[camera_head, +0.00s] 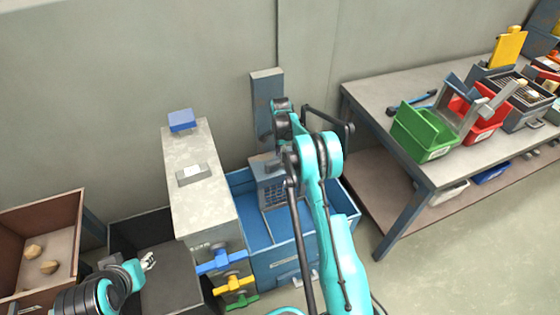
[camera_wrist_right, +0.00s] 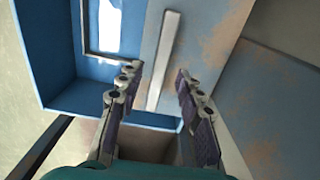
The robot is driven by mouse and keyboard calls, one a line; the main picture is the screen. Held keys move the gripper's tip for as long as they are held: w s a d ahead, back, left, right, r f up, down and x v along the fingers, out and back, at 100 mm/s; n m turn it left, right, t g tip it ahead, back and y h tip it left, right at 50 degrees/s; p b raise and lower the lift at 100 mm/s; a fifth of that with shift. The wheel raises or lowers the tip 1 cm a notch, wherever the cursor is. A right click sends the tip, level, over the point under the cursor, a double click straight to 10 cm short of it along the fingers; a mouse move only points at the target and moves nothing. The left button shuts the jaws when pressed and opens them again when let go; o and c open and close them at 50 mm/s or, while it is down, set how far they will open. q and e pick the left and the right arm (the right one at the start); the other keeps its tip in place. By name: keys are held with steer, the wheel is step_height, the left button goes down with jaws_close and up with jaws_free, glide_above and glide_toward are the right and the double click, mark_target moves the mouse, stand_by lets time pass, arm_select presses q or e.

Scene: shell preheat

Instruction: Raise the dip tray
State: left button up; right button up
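A blue open tank (camera_head: 340,200) stands in the middle of the head view. A grey slotted tray (camera_head: 272,190) stands in it, partly hidden by my right arm. I take this as the dip tray. My right gripper is over the tank, mostly hidden behind its arm in the head view. In the right wrist view my right gripper (camera_wrist_right: 158,95) is open and its fingers are apart. A pale upright bar (camera_wrist_right: 163,60) on a worn blue-grey panel (camera_wrist_right: 200,45) shows between them; contact is not visible. My left gripper (camera_head: 148,262) is low at left; its opening is unclear.
A grey cabinet (camera_head: 195,160) with blue, yellow and green valve handles stands left of the tank. A workbench (camera_head: 380,100) with green and red bins is at right.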

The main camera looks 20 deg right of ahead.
step_height(320, 180, down, 2)
steer(key=shift+f, duration=0.1)
steer(key=shift+c, duration=0.3)
jaws_close()
steer(key=shift+r, duration=0.2)
step_height(320, 180, up, 25)
steer(key=p, duration=1.2)
steer(key=shift+w+d+r, duration=0.1)
steer(key=shift+r, duration=0.1)
